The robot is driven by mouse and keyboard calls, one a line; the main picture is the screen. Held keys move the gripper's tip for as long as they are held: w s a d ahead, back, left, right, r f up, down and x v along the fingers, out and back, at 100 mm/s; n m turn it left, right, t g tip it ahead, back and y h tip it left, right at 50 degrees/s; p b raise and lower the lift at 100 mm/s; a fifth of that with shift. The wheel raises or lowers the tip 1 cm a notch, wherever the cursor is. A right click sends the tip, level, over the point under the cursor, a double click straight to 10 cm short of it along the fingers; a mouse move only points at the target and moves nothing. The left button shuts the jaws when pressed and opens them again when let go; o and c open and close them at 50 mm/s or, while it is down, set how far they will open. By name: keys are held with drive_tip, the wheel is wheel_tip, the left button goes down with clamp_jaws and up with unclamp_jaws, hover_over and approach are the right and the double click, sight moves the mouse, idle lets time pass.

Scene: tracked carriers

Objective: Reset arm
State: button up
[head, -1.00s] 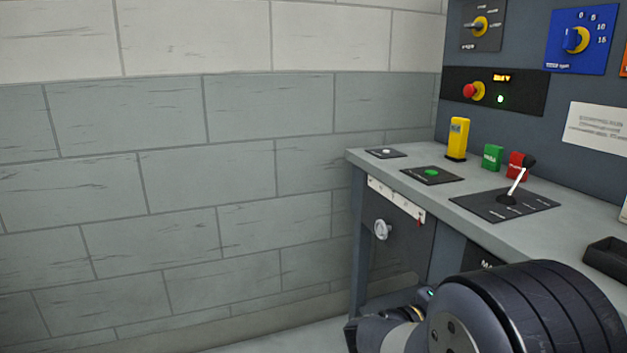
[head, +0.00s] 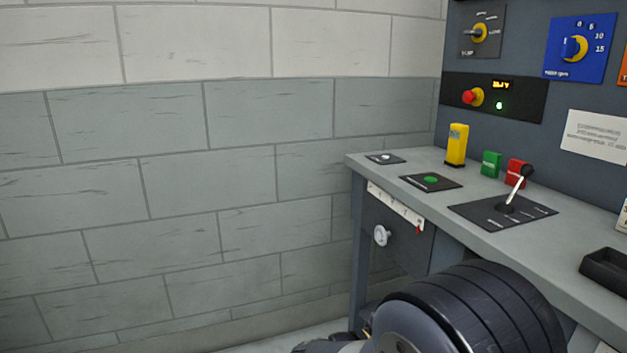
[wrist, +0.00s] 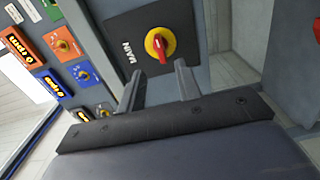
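In the wrist view, the two fingers of my gripper (wrist: 160,82) stand apart with nothing between them. Beyond them is a dark panel marked MAIN with a red rotary handle (wrist: 158,45) on a yellow disc. I cannot tell the exact gap from fingertips to handle, but no contact shows. In the head view, my dark arm (head: 475,310) fills the bottom right, and the gripper end is out of sight.
A grey bench (head: 480,180) carries a yellow block (head: 456,145), green and red blocks, a lever plate (head: 500,211) and a black tray (head: 606,270). A control panel stands behind it. A brick wall (head: 150,180) fills the left.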

drive_tip(key=w+d+n+p, duration=0.3)
drive_tip(key=d+n+p, duration=0.5)
drive_tip(key=p, duration=0.4)
drive_tip(key=shift+w+d+r+n, duration=0.2)
drive_tip(key=shift+r+n, duration=0.1)
drive_tip(key=shift+n, duration=0.3)
idle(0.6)
drive_tip(key=shift+s, duration=0.1)
idle(0.4)
